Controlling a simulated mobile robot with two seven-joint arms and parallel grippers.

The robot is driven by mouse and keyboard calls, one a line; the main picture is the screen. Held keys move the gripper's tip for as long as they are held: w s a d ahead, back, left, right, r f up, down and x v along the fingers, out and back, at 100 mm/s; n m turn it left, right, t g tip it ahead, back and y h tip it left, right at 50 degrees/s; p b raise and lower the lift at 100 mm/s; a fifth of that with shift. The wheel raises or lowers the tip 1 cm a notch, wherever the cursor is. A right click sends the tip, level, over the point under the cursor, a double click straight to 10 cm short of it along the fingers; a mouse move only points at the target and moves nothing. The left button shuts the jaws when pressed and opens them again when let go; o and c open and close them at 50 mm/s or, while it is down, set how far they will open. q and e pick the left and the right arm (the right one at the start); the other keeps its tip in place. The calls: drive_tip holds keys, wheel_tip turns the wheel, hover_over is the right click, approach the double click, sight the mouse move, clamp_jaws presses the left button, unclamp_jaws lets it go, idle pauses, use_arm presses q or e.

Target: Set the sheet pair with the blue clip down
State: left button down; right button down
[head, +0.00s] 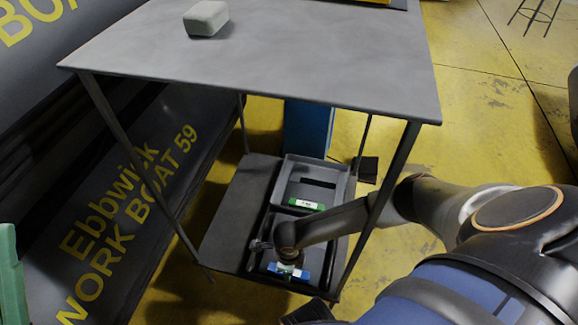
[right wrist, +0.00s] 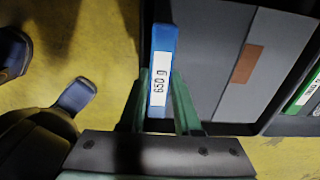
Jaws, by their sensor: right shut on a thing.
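The blue clip (head: 303,274) is at the near end of the lower shelf, in or over the near part of the black tray. In the right wrist view the blue clip (right wrist: 163,42) carries a white label reading "650 g". My right gripper (right wrist: 160,88) is shut on it, with a green finger on each side. In the head view my right gripper (head: 288,262) reaches in under the tabletop. The sheets are hard to make out; whether they touch the tray floor cannot be told. A green piece (head: 11,275) at the left edge looks like part of my left gripper.
A green clip (head: 306,204) with a white label lies in the tray's far compartment. The tray (head: 349,180) stands on the lower shelf (head: 232,215). Table legs (head: 377,200) and the tabletop (head: 300,60) hem in my right arm. A pale block (head: 206,18) sits on top.

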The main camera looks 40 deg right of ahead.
use_arm(q)
drive_tip(key=shift+f, duration=0.1)
use_arm(e)
drive_tip(key=shift+f, duration=0.25)
drive_tip(key=c, duration=1)
unclamp_jaws()
drive_tip(key=o, duration=0.4)
drive_tip(key=shift+s+f, duration=0.2)
drive_tip(key=shift+a+r+p, duration=0.1)
drive_tip(key=shift+r+p, duration=0.3)
drive_tip(key=shift+r, duration=0.1)
use_arm(q)
wheel_tip(320, 180, up, 7)
drive_tip(key=p, duration=0.6)
drive_tip(key=shift+a+m, duration=0.3)
drive_tip(key=shift+a, duration=0.05)
use_arm(e)
wheel_tip(320, 180, up, 13)
drive_tip(key=shift+w+f, duration=0.2)
use_arm(q)
drive_tip(key=shift+d+t, duration=0.1)
drive_tip(key=shift+t, duration=0.2)
use_arm(e)
drive_tip(key=shift+d, duration=0.2)
